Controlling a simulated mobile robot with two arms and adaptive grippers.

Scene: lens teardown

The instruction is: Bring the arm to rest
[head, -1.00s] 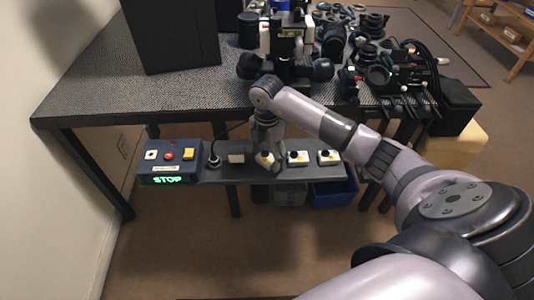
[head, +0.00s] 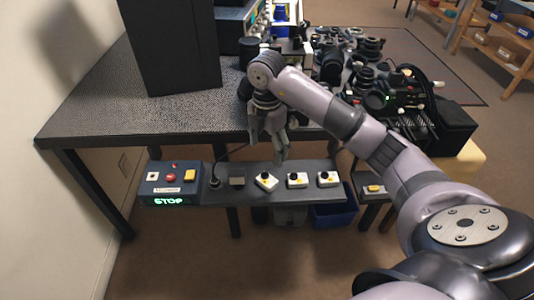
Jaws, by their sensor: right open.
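My right arm reaches in from the lower right, and its right gripper (head: 268,145) hangs fingers down in front of the table's front edge. The gripper is open and nothing shows between its fingers. It is above a low dark shelf (head: 225,196) that carries several small white and yellow switch boxes, one of them a tilted white box (head: 266,181) below the fingers. The fingers appear apart from the boxes. My left gripper is not in view.
A blue control box (head: 170,182) with a lit green STOP sign sits at the shelf's left end. The dark table (head: 130,105) holds a tall black panel (head: 172,45) and lens equipment (head: 385,90). A blue bin (head: 333,212) stands below. Floor in front is clear.

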